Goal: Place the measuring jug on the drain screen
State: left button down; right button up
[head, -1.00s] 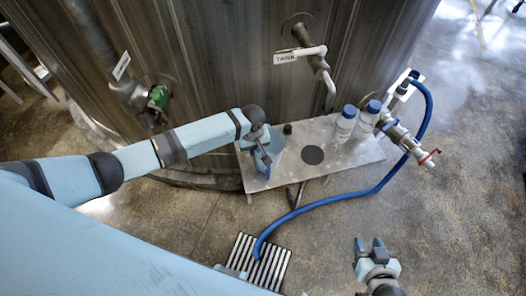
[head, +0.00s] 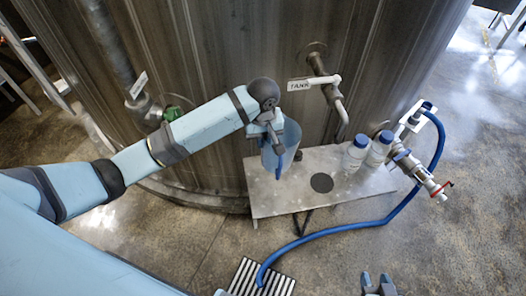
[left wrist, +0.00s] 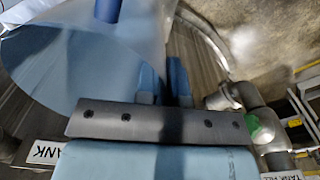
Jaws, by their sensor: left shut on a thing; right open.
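My left gripper (head: 266,128) is shut on the measuring jug (head: 287,148), a translucent light-blue jug with a darker blue strip. The jug is held above the back left part of the metal bench. In the left wrist view the jug (left wrist: 65,65) fills the upper left beside the fingers (left wrist: 163,85). A dark round disc (head: 321,182) lies bare on the bench top, right of and below the jug. A slatted floor grate (head: 247,276) lies in front. I cannot tell which of these two is the drain screen. My right gripper (head: 377,282) is open and empty at the bottom edge.
Two blue-capped bottles (head: 356,152) stand on the right of the bench (head: 275,203). A tap (head: 337,100) with a TANK label hangs from the large metal tank behind. A blue hose (head: 345,226) runs from the valve (head: 420,174) on the right to the floor grate.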

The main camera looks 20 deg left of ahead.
pick_arm(q)
jog(key=shift+r, duration=0.95)
jog(key=s+a+r+m, duration=0.4)
jog(key=s+r+m, duration=0.1)
jog(key=r, duration=0.3)
jog(key=shift+s+a+m+p, duration=0.2)
jog(key=shift+a+m+p, duration=0.15)
jog(key=shift+m, duration=0.45)
pick_arm(e)
jog(key=shift+d+r, duration=0.15)
jog(key=shift+r, duration=0.15)
jog(key=shift+f, duration=0.1)
